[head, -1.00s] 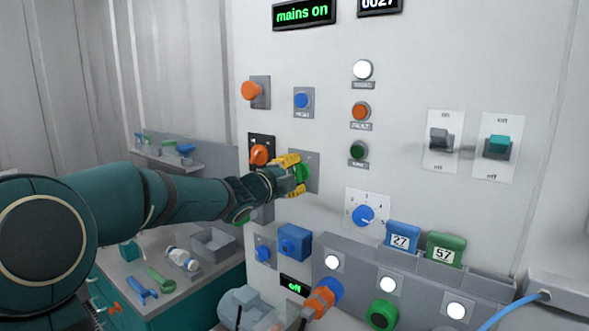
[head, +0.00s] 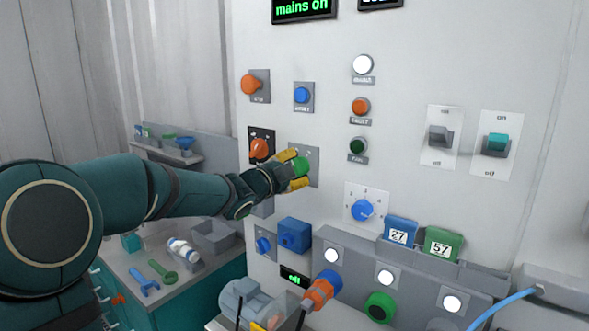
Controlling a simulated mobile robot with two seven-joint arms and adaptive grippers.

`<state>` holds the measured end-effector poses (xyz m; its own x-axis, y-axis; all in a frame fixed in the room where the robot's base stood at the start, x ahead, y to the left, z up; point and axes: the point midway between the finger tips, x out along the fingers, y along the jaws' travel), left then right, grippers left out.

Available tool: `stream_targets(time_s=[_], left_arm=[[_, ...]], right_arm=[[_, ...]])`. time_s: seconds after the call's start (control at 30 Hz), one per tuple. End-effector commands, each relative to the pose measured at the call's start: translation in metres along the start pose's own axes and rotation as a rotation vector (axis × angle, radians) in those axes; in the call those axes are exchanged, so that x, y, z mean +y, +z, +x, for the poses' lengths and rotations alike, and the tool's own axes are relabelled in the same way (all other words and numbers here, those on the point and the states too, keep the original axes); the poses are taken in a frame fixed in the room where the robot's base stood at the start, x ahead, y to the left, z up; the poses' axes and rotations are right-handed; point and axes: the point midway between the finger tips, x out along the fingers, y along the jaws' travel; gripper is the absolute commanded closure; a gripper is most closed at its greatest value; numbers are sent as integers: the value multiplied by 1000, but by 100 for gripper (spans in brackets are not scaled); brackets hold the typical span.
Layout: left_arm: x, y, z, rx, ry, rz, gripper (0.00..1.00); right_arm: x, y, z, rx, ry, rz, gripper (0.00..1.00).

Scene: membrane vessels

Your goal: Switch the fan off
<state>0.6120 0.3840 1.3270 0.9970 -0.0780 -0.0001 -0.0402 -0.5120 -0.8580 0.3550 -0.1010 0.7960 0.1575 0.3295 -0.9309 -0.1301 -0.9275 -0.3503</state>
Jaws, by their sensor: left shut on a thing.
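My left gripper (head: 297,169), with yellow fingertips, is shut on a green knob (head: 302,166) on a grey plate (head: 312,155) of the white wall panel. One fingertip is above the knob and one below; the gripper hides part of it. A dark green lamp (head: 358,147) with a small label that seems to read "FAN" sits to the right and looks unlit. My right gripper is not in view.
An orange rotary switch (head: 260,148) is close left of the gripper. A blue push button (head: 303,94) is above. A blue dial (head: 364,209) is lower right. Two rocker switches (head: 439,137) (head: 496,142) are at the right. A grey ledge (head: 400,262) juts out below.

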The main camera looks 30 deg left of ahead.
Motion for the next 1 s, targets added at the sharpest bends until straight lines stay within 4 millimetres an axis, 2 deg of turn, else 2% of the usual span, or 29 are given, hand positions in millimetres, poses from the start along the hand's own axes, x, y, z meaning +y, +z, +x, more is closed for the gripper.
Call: stream_targets(time_s=[0.1,0.13,0.2,0.5,0.63,0.77,1.0], left_arm=[[-1,-1,0,2,-2,-1,88],[-1,-1,0,2,-2,-1,43],[-1,-1,0,2,-2,-1,20],[0,0,0,1,-1,0,20],[0,0,-7,0,-1,0,20],[-1,0,-25,-1,-3,0,20],[-2,0,-73,0,-4,-1,20]], right_arm=[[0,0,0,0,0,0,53],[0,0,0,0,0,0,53],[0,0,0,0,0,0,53],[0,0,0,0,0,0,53],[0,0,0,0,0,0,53],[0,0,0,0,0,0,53],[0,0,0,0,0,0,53]])
